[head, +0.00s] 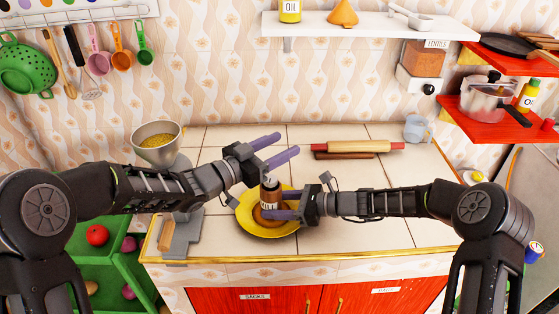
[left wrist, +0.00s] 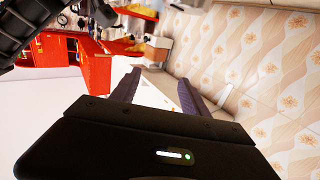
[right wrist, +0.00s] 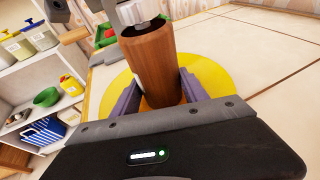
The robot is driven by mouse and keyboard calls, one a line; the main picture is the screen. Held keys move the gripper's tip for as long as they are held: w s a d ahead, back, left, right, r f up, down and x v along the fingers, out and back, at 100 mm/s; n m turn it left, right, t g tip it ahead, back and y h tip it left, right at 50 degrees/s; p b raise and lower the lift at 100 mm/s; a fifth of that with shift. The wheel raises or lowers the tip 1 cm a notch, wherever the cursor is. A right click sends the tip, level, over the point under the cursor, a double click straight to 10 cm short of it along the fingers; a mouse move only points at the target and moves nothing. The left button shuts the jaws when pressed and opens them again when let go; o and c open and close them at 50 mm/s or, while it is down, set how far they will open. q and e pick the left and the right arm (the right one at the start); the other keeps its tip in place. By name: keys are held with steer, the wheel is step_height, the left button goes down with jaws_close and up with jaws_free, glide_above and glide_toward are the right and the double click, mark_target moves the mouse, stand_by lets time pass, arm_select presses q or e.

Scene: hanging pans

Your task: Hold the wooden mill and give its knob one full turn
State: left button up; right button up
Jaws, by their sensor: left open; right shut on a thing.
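The wooden mill (head: 270,194) stands upright over a yellow plate (head: 246,222) on the tiled counter. In the right wrist view the mill's brown body (right wrist: 152,62) fills the middle, with a metal knob (right wrist: 138,14) on top that is partly cut off by the frame edge. My right gripper (head: 270,214) is shut on the mill's lower body, its purple fingers on either side. My left gripper (head: 281,147) is open and empty, above and slightly behind the mill's top. In the left wrist view its two fingers (left wrist: 155,95) are spread apart with nothing between them.
Red shelves (head: 492,125) hold a pot at the right. The counter's right front is clear.

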arm_select(q)
steer(key=shift+r, duration=0.45)
steer(key=n+t+y, duration=0.6)
steer(key=y, duration=0.1)
glide_toward(273, 176)
steer(key=shift+s+a+f, duration=0.15)
steer(key=shift+a+f, duration=0.05)
steer(key=x, duration=1.2)
steer(key=shift+f, duration=0.15)
